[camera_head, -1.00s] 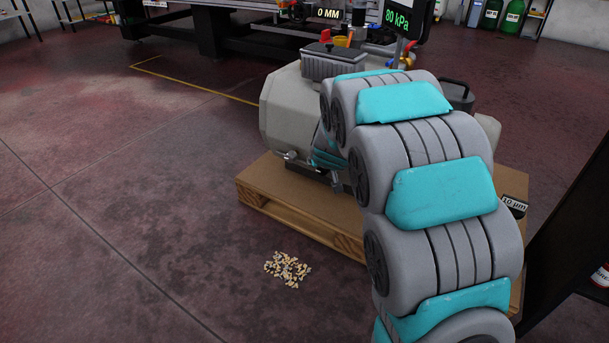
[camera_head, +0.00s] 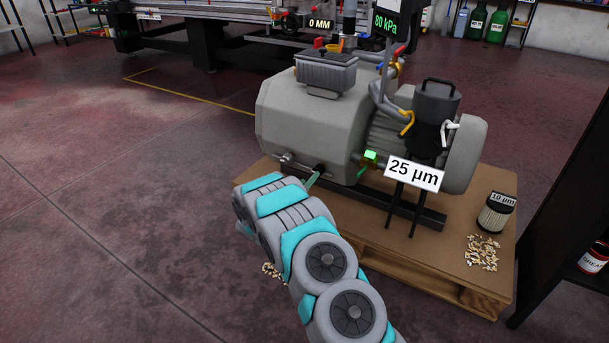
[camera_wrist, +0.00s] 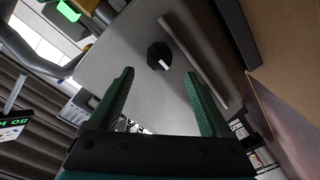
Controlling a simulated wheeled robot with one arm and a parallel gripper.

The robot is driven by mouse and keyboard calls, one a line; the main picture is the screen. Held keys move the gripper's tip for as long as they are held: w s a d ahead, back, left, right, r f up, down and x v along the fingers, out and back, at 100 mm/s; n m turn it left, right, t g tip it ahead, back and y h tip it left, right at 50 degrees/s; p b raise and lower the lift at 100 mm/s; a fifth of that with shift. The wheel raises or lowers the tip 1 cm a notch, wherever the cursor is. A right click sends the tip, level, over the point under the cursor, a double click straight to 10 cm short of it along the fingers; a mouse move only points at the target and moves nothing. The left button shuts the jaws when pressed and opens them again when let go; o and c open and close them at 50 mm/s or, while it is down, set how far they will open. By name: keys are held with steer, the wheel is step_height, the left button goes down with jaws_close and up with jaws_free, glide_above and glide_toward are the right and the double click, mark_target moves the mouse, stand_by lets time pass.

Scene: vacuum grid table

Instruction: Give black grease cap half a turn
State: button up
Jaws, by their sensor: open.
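The black grease cap (camera_wrist: 154,52) is a small dark faceted knob with a white mark on the grey pump body (camera_wrist: 115,55). In the wrist view it sits beyond my fingertips and roughly between their lines, with the fingers apart from it. My gripper (camera_wrist: 158,76) is open and empty, with two green fingers. In the head view my gripper (camera_head: 312,180) is at the lower front of the pump (camera_head: 300,120), mostly hidden by my arm. A small dark knob shows just above the finger there, probably the same cap.
The pump stands on a wooden pallet (camera_head: 440,262). A 25 µm label (camera_head: 414,174), a canister (camera_head: 436,103) and hoses are at its right. A 10 µm filter (camera_head: 495,213) and loose pale debris (camera_head: 483,253) lie on the pallet's right. A dark shelf (camera_head: 570,240) stands at far right.

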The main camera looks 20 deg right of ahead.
mark_target(319, 170)
steer(key=shift+h, duration=0.4)
steer(key=shift+f+x, duration=0.15)
steer(key=shift+x, duration=1.7)
steer(key=shift+f+x, duration=0.1)
steer(key=shift+x, duration=1.75)
steer(key=shift+s+d, duration=0.1)
jaws_close()
